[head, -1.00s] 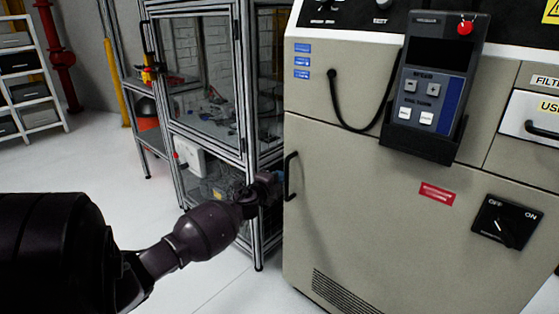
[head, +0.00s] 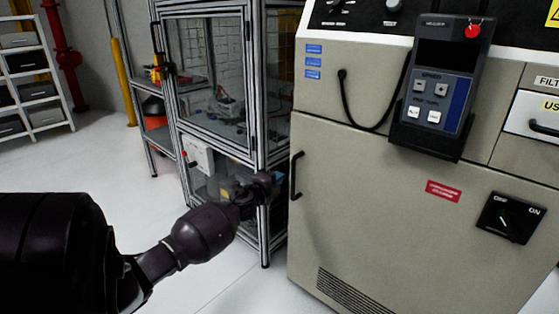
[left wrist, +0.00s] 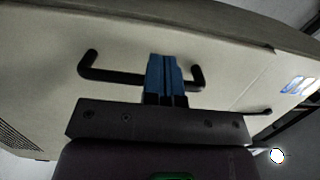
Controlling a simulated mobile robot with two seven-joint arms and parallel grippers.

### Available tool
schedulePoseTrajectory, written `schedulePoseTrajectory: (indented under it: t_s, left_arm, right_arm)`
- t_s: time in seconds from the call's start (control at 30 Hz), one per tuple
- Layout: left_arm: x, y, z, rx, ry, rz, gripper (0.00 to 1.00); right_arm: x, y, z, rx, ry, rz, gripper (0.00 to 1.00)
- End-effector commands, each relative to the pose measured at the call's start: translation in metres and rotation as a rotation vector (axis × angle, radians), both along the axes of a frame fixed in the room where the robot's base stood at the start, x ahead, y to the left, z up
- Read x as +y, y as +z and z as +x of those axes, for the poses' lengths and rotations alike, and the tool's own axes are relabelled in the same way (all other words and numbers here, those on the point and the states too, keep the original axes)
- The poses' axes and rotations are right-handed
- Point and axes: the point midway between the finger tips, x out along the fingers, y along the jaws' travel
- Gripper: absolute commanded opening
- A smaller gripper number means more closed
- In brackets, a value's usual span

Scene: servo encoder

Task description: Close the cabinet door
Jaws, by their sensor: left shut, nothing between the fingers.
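The cabinet door (head: 385,225) is the beige lower front panel of the large machine. It looks flush or nearly flush with the body; I cannot tell whether a small gap is left. Its black bar handle (head: 296,176) is at the door's left edge and also shows in the left wrist view (left wrist: 112,77). My left gripper (head: 274,183) is just left of the handle in the head view. In the left wrist view its blue fingers (left wrist: 165,75) are shut and empty, overlapping the handle bar; contact cannot be told. My right gripper is not in view.
A metal-framed glass enclosure (head: 208,75) stands close on the left of the machine, behind my left gripper. A control pendant (head: 437,88) hangs on the machine's upper front. A shelf rack (head: 30,85) is at the far left. The floor (head: 235,290) in front is clear.

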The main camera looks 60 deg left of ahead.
Motion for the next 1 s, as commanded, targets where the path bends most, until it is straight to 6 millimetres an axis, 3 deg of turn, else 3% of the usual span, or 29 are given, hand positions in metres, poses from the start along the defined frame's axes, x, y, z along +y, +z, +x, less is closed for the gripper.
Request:
schedulePoseTrajectory:
  t_s: [0.2,0.43,1.0]
  left_arm:
    - [0.032,0.0,-0.037,0.002,0.008,0.001,0.0]
    - [0.054,0.0,-0.063,0.003,0.009,0.001,0.0]
    - [0.062,0.0,-0.072,0.003,0.008,0.001,0.0]
  right_arm:
    - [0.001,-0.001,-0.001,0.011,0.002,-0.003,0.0]
    - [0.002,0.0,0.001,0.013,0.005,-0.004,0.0]
    - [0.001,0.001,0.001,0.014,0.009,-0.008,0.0]
